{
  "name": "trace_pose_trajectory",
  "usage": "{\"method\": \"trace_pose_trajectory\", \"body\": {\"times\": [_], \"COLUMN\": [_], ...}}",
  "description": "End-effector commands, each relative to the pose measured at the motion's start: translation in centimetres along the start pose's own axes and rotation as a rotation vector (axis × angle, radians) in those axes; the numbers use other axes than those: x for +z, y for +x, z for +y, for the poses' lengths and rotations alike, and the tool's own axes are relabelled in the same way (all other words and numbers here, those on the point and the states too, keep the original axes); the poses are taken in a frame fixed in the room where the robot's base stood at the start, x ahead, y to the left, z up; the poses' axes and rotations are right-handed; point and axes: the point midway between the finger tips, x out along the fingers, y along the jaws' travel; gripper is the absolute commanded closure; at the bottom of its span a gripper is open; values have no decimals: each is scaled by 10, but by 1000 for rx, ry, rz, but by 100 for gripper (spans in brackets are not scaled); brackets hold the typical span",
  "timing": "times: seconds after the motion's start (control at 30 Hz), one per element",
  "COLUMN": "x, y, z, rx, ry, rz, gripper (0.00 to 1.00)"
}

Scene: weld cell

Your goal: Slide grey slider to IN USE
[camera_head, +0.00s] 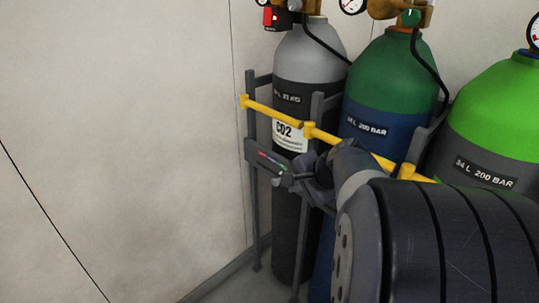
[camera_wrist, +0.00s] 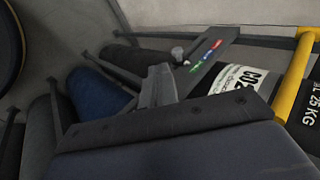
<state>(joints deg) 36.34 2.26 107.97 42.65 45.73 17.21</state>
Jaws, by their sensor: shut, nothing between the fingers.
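A dark label plate (camera_head: 262,157) with small coloured marks sits on the rack's front, below the yellow bar at the CO2 cylinder. In the wrist view the plate (camera_wrist: 222,50) carries red, blue and green marks, too small to read. A small grey knob (camera_wrist: 178,53), which looks like the slider, stands beside the plate near its green end. My gripper (camera_head: 297,177) is at the plate's right end in the head view. In the wrist view my gripper (camera_wrist: 158,85) is shut and empty, close to the knob. I cannot tell whether they touch.
A grey CO2 cylinder (camera_head: 309,60), a green-and-blue cylinder (camera_head: 390,75) and a bright green cylinder (camera_head: 490,110) stand in the rack behind yellow bars (camera_head: 273,111). Rack posts (camera_head: 252,210) flank the plate. Bare wall and free room lie to the left.

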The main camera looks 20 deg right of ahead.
Motion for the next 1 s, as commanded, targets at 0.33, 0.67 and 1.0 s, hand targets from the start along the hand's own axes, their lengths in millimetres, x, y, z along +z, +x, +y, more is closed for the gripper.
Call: {"method": "trace_pose_trajectory", "body": {"times": [0.33,0.67,1.0], "x": [-26,-28,-31], "y": [9,79,124], "z": [-14,-17,-21], "rx": [-54,-52,-54], "ry": [94,91,91], "rz": [37,35,40], "gripper": [100,100,100]}}
